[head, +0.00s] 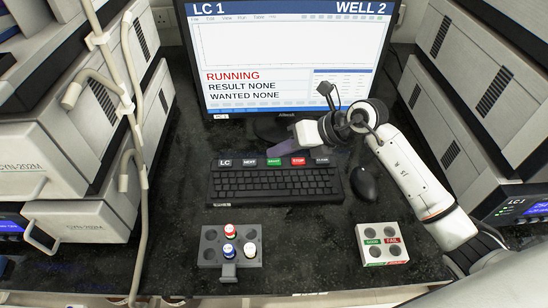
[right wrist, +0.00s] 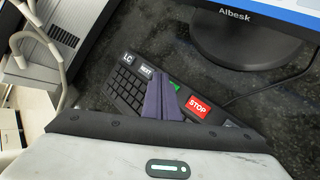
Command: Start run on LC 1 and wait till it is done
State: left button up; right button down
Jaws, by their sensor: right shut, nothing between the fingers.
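The monitor (head: 290,50) shows LC 1, WELL 2, a red RUNNING line, RESULT NONE and WANTED NONE, with an empty plot above. The keyboard (head: 275,185) lies in front of it, with large LC, NEXT, green START (head: 274,162) and red STOP (head: 299,161) keys along its back edge. My right gripper (head: 283,145) is shut and empty, just behind and above these keys. In the right wrist view its purple fingers (right wrist: 160,98) partly cover the green key; contact cannot be told. The LC 1 unit (head: 515,205) stands at the right. My left gripper is not in view.
A grey rack (head: 210,254) holds vials with red, blue and white tops at the front. A GOOD/FAIL block (head: 383,258) stands right of it. A mouse (head: 364,184) lies beside the keyboard. Instrument stacks wall both sides; pale tubes hang at left.

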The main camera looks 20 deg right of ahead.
aim_at(279, 163)
notch_tip(279, 163, up, 5)
jog(key=p, duration=0.4)
jog(key=shift+r, duration=0.1)
